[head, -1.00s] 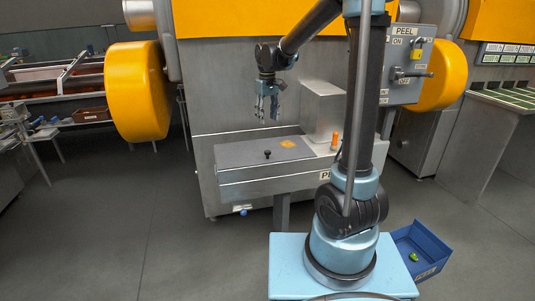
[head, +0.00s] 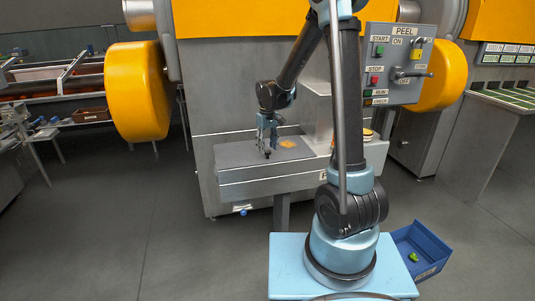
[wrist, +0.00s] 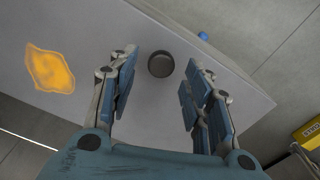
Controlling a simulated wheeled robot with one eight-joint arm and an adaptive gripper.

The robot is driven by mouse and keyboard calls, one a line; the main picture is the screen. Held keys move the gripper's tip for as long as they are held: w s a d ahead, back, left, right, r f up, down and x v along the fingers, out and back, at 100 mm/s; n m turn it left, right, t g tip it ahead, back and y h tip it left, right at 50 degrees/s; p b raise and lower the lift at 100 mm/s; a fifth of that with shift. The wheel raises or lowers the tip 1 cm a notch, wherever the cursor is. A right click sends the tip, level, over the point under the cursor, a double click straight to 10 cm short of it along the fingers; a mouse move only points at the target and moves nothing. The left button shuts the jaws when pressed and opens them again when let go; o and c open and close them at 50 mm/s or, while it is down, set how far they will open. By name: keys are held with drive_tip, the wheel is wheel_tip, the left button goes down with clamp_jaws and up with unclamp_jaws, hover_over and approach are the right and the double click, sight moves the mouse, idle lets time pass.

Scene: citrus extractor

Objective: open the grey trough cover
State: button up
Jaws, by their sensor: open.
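The grey trough cover (head: 232,153) is a flat lid on top of the trough (head: 250,183) at the front of the machine, and it lies shut. An orange patch (wrist: 50,70) marks its surface. A dark round knob (wrist: 161,65) stands on the cover in the wrist view. My gripper (wrist: 155,95) is open above the cover, its two fingers pointing down with the knob seen between and slightly beyond them. In the head view my gripper (head: 267,153) hides the knob, and I cannot tell whether the fingers touch the cover.
A control panel (head: 397,65) with buttons and a lever is on the machine at right. A grey housing (head: 317,115) rises behind the cover's right end. A blue bin (head: 424,245) stands on the floor at right.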

sight(267, 151)
drive_tip(key=shift+f, duration=1.7)
clamp_jaws()
